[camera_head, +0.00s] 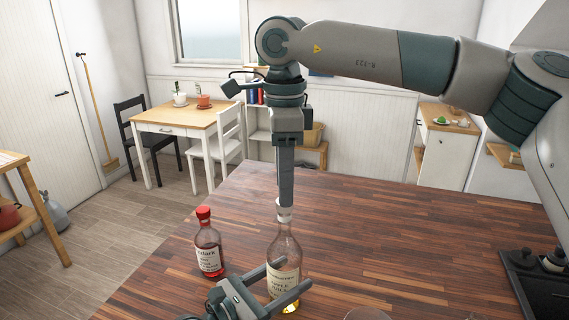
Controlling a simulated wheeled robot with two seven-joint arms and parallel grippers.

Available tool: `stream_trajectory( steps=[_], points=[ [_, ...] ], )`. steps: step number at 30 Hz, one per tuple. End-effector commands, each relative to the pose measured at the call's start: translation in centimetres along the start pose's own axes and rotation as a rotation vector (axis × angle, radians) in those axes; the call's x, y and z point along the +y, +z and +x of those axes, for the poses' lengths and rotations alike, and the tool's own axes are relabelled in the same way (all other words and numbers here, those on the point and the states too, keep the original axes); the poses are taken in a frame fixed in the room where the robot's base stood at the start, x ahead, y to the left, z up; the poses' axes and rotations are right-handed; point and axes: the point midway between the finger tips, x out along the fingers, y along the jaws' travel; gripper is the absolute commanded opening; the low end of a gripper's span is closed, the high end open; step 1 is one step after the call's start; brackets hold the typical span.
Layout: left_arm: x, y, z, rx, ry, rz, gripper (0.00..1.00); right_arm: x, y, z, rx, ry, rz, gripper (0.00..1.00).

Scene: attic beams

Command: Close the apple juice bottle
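The apple juice bottle (286,248) stands upright on the wooden counter, clear glass with a pale label. My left gripper (295,275) comes in low from the front, its two fingers on either side of the bottle's body, and it looks shut on it. My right gripper (285,198) points straight down above the bottle. Its fingers, seen edge-on, are at a small white cap (285,205) at the top of the neck. The cap looks held by the fingertips; whether it is seated on the neck is too small to tell.
A red-capped bottle (208,245) of reddish liquid stands on the counter (420,235) left of the apple juice. A dark hob (540,285) is at the right edge. A glass rim (367,314) shows at the bottom. The counter's right middle is clear.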

Motion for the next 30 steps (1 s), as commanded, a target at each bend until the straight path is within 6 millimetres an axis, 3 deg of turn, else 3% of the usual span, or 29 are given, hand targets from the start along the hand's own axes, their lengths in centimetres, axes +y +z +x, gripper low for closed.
stream_trajectory(
  steps=[7,18,24,30],
  points=[
    [0.0,0.0,0.0,0.0,0.0,0.0,0.0,0.0,0.0,2.3,-0.001,0.0,0.001,0.4],
    [0.0,0.0,0.0,0.0,0.0,0.0,0.0,0.0,0.0,2.8,-0.001,0.0,0.002,0.4],
    [0.0,0.0,0.0,0.0,0.0,0.0,0.0,0.0,0.0,2.7,-0.001,-0.001,0.001,0.0],
    [0.0,0.0,0.0,0.0,0.0,0.0,0.0,0.0,0.0,2.7,-0.001,-0.001,0.008,0.0]
  ],
)
